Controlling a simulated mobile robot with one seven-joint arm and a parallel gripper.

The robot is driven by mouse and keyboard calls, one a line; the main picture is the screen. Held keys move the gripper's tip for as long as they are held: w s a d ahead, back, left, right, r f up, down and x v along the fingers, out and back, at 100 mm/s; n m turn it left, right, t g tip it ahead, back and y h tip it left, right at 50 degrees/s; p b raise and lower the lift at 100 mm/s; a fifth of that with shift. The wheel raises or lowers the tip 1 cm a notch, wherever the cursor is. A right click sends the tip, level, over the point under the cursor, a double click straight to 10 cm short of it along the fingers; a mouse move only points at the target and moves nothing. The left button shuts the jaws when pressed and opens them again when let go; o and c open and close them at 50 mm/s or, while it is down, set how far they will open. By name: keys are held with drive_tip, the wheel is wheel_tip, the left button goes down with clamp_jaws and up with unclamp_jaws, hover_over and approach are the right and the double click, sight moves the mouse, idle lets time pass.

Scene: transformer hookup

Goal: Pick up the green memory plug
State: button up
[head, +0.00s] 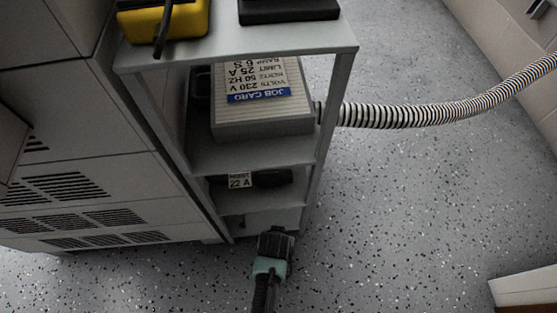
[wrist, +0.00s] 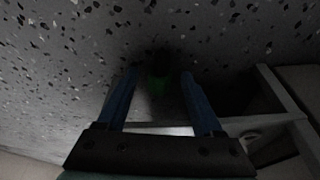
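I cannot make out the plug there.
The grey shelf unit (head: 168,120) holds a box with a job card (head: 262,95) and a dark item tagged 22 A (head: 240,181). A yellow device (head: 180,18) sits on top. A striped hose (head: 420,112) runs right. A vented cabinet (head: 70,190) stands left.

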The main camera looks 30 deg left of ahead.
clamp_jaws()
drive_tip(key=shift+r, duration=0.15)
drive_tip(key=shift+r+p, duration=0.8)
drive_tip(key=shift+p, duration=0.4)
drive_tip(key=s+p, duration=0.1)
drive_tip(key=s, duration=0.1)
drive_tip(key=s+a+p, duration=0.1)
drive_tip(key=s+p, duration=0.1)
drive_tip(key=s, duration=0.1)
drive_tip(key=s+a+p, duration=0.1)
drive_tip(key=s, duration=0.2)
drive_tip(key=shift+s+r+p, duration=0.1)
drive_tip(key=shift+r+p, duration=0.05)
drive_tip(key=shift+p, duration=0.25)
wheel_tip(320, 180, up, 13)
drive_tip(key=p, duration=0.9)
